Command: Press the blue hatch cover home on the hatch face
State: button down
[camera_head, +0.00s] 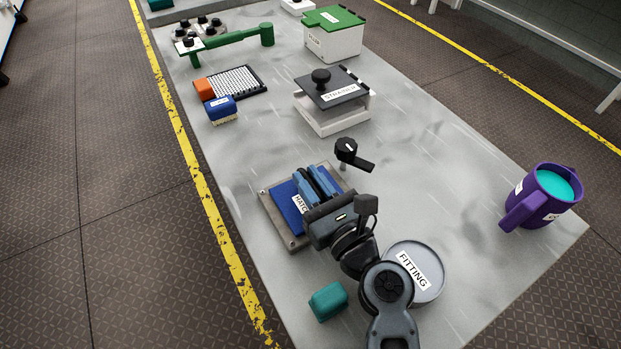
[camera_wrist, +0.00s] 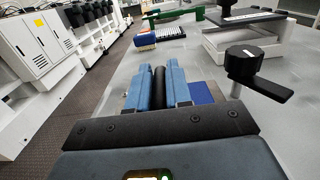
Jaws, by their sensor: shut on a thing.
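The blue hatch cover (camera_head: 285,199) lies at the grey hatch face (camera_head: 266,204), a metal plate on the table, with its white label partly hidden by my gripper. I cannot tell whether it sits flush. My gripper (camera_head: 318,184) is over the cover, its blue fingers shut on a dark bar between them, which appears to be the cover's handle. In the wrist view, the fingers (camera_wrist: 158,86) flank this dark bar (camera_wrist: 158,84), and a blue corner of the cover shows to their right.
A black crank knob (camera_head: 347,150) stands just behind the hatch face. A grey round fitting lid (camera_head: 424,262) and a teal block (camera_head: 328,301) lie near my arm. A strainer box (camera_head: 333,110) stands farther back, and a purple mug (camera_head: 541,198) at right. Table between them is clear.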

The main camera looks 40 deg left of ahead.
jog(key=shift+f, duration=0.2)
jog(key=c, duration=1)
grip_release()
jog(key=shift+f, duration=0.15)
jog(key=shift+o, duration=0.2)
jog(key=shift+s+f, duration=0.1)
jog(key=shift+f, duration=0.05)
